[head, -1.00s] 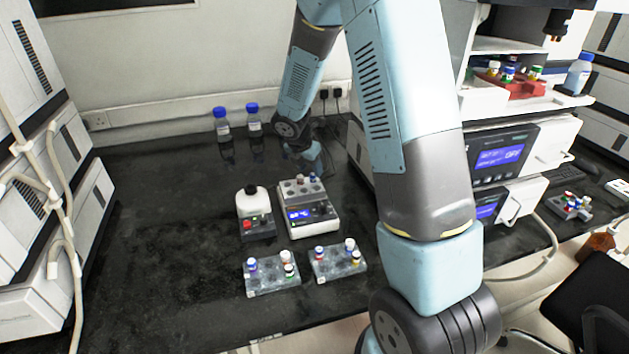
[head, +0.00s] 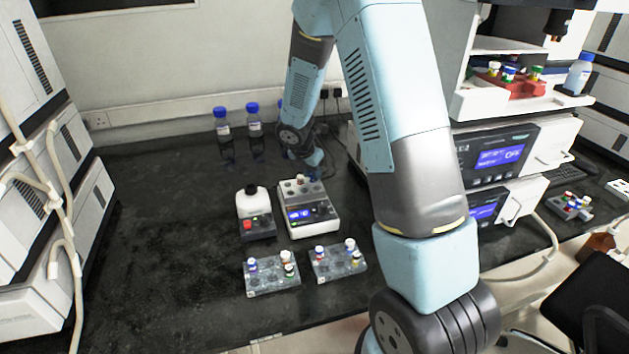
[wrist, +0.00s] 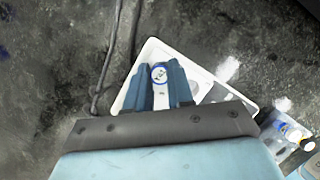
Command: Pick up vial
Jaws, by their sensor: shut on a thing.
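My gripper (wrist: 161,84) is shut on a vial (wrist: 159,73) with a white top and a blue ring. The vial sits between the two blue fingers in the wrist view, over the white instrument (wrist: 150,55). In the head view my gripper (head: 314,160) is low at the back end of this instrument (head: 310,222), which has a lit blue display. Whether the vial's base is still in its hole is hidden.
A smaller white device (head: 254,203) stands left of the instrument. Two clear racks (head: 270,276) (head: 337,264) with capped vials stand in front. The bench's left side is clear.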

